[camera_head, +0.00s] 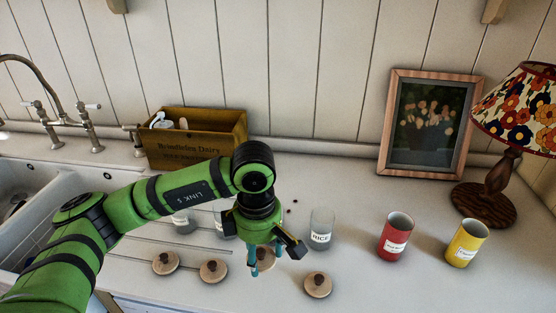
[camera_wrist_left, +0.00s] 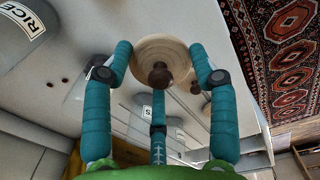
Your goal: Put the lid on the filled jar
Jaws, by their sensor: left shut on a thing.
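My left gripper (camera_head: 264,262) is shut on a round wooden lid with a knob. The held lid (camera_wrist_left: 174,55) sits between the teal fingers in the wrist view, its dark knob toward the camera. In the head view the fingers partly hide it. A clear jar labelled RICE (camera_head: 321,232) stands just right of the gripper; it also shows at the wrist view's upper left (camera_wrist_left: 30,30). Two more glass jars, one at left (camera_head: 184,222), stand partly behind my arm. I cannot tell which jar is filled. Other lids lie on the counter: left (camera_head: 165,262), middle (camera_head: 213,270), right (camera_head: 317,284).
A red canister (camera_head: 395,237) and a yellow canister (camera_head: 466,243) stand at right, near a lamp (camera_head: 490,195) and a framed picture (camera_head: 430,125). A wooden dairy crate (camera_head: 190,150) stands behind my arm. The sink (camera_head: 35,185) is at left. Small dark bits lie behind the gripper.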

